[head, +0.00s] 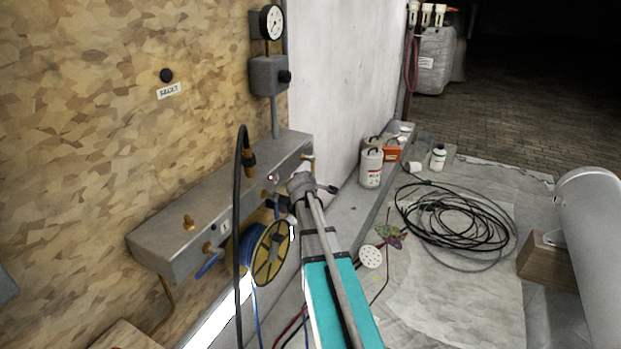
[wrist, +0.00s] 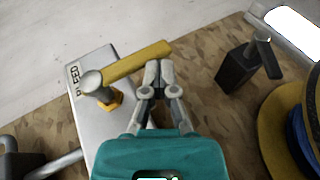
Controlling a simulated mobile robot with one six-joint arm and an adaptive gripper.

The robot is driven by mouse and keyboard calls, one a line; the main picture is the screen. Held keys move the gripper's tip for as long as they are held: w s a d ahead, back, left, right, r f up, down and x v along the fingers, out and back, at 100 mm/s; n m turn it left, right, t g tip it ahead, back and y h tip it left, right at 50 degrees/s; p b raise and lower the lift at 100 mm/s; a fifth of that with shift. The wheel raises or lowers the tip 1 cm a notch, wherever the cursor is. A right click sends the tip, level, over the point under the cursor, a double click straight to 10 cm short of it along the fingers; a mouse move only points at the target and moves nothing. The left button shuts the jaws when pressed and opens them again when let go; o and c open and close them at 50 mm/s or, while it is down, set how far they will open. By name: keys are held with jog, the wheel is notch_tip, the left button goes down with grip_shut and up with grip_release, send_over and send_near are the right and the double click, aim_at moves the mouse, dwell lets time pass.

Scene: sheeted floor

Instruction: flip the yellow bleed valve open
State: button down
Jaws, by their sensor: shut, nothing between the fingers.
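The yellow bleed valve lever (wrist: 138,62) shows in the wrist view, running from a grey pivot cap on an orange nut up and right to a free end. It is mounted at a grey block (wrist: 112,62) with a partly hidden label that seems to read BLEED. My gripper (wrist: 160,68) is shut and empty, its fingertips close below the lever's free end. I cannot tell whether they touch.
A black handle (wrist: 245,66) stands right of the fingertips. A hose reel (head: 270,255) hangs below the manifold, and a black hose (head: 238,200) hangs in front of it. A blue-handled valve (head: 208,264) is at the left. Coiled cable (head: 455,222) lies on the sheeted floor.

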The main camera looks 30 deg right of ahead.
dwell(0.4)
jog(key=s+a+r+p, duration=0.2)
jog(key=s+a, duration=0.7)
jog(key=shift+s+a, duration=0.2)
jog(key=shift+a, duration=0.2)
dwell(0.5)
